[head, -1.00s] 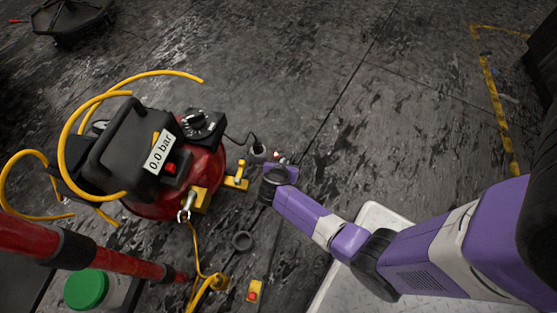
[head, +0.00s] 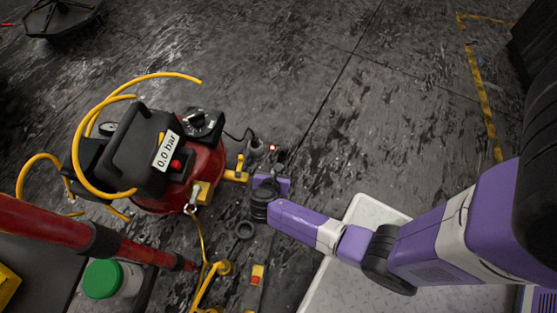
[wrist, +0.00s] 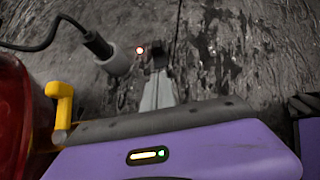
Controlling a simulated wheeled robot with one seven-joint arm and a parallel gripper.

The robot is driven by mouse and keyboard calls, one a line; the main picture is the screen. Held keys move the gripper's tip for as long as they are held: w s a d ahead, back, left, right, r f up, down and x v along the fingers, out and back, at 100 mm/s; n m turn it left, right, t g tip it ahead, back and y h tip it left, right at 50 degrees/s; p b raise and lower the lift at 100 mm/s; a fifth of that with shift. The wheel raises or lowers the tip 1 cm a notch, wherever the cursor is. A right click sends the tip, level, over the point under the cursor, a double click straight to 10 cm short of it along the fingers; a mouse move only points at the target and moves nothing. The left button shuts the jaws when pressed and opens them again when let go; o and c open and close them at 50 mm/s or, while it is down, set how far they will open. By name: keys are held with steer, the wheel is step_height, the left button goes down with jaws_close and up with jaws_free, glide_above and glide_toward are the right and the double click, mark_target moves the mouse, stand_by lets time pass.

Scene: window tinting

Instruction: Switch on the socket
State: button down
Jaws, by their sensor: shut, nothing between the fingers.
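The socket (head: 256,146) is a small grey block on the floor, right of the red compressor. In the wrist view the socket (wrist: 118,64) has a black plug and cable in its left end. A small red-ringed switch light (wrist: 140,50) glows at its right; it also shows in the head view (head: 273,148). My gripper (wrist: 158,72) is shut and empty, its grey fingers pointing at the floor just right of the socket and light. In the head view my gripper (head: 277,160) is small and partly hidden by the wrist. Contact with the switch cannot be told.
The red compressor (head: 207,165), reading 0.0 bar, stands left with yellow hose and a yellow valve handle (wrist: 60,105) close to my gripper. A red pole (head: 130,248), a green-lidded jar (head: 103,278) and a red-yellow button box (head: 257,274) are nearer.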

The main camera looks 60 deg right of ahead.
steer(key=shift+p+v, duration=0.45)
steer(key=shift+v, duration=1)
steer(key=s+a+f+m+t+y, duration=0.1)
steer(key=s+a+m+t+y, duration=0.15)
steer(key=s+a, duration=0.2)
steer(key=s+a+r+m+t+y, duration=0.2)
steer(key=s+a+r+m+y, duration=0.1)
steer(key=s+a+r+m, duration=0.3)
steer(key=s+a+r+m+t+y, duration=0.2)
steer(key=s+a+r+m, duration=0.15)
steer(key=r, duration=0.55)
steer(key=s+r+m+t+p, duration=0.1)
steer(key=r+m+p, duration=0.2)
steer(key=r+p, duration=0.7)
steer(key=s+r+m+t+y+p, duration=0.1)
steer(key=r+p, duration=0.9)
steer(key=r, duration=1.6)
steer(key=s+a+r+m+t+p, duration=0.1)
steer(key=s+r+m+t+p, duration=0.1)
steer(key=r+m+p, duration=0.4)
step_height(320, 180, up, 12)
steer(key=t+p, duration=0.1)
steer(key=p, duration=0.4)
steer(key=shift+r, duration=0.15)
